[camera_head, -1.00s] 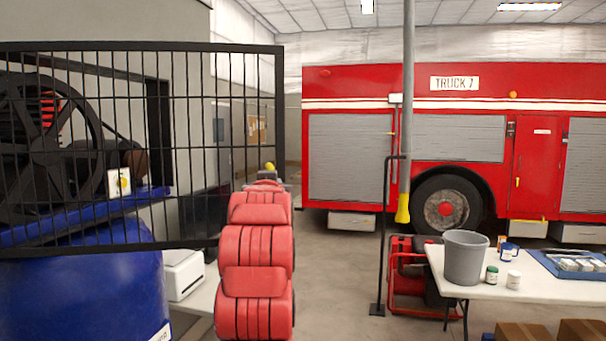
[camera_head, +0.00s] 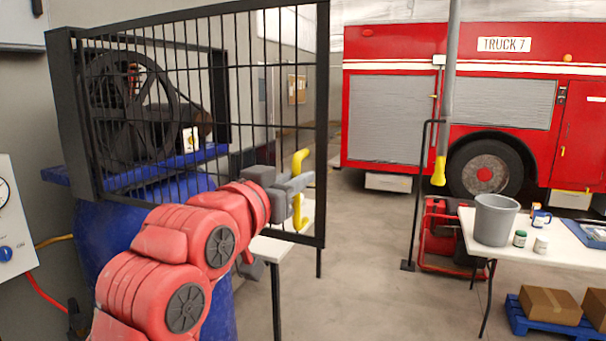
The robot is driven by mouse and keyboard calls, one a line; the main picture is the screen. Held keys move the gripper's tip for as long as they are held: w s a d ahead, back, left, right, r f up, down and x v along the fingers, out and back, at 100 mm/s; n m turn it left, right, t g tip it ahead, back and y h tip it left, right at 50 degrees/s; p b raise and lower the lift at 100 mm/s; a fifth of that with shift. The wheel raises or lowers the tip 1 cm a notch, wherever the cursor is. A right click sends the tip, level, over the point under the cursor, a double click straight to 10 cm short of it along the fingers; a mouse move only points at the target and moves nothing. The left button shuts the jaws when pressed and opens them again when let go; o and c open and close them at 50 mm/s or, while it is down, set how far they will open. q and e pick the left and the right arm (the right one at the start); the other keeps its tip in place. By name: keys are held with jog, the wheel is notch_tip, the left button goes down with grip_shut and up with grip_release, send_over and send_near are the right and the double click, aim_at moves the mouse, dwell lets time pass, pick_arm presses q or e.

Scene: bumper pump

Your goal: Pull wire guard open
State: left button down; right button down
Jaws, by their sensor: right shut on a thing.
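The wire guard (camera_head: 322,110) is a black framed mesh panel at the left of the head view. It stands upright in front of the compressor's black flywheel (camera_head: 128,112), at an angle, with its right edge nearer to me than its left. A yellow handle (camera_head: 299,222) sits at its right edge. My right gripper (camera_head: 300,184), on a red arm from the lower left, is shut on the yellow handle. Its fingers partly hide the middle of the handle.
A blue tank (camera_head: 215,291) is below the flywheel, partly behind my arm. A gauge panel (camera_head: 14,215) is at the far left. A grey bucket (camera_head: 494,220) stands on a white table (camera_head: 545,250) at right.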

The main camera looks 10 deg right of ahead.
jog(key=shift+s+a, duration=0.1)
jog(key=shift+s, duration=0.05)
jog(key=c, duration=0.8)
grip_release()
jog(key=shift+c, duration=0.2)
jog(key=shift+f, duration=0.1)
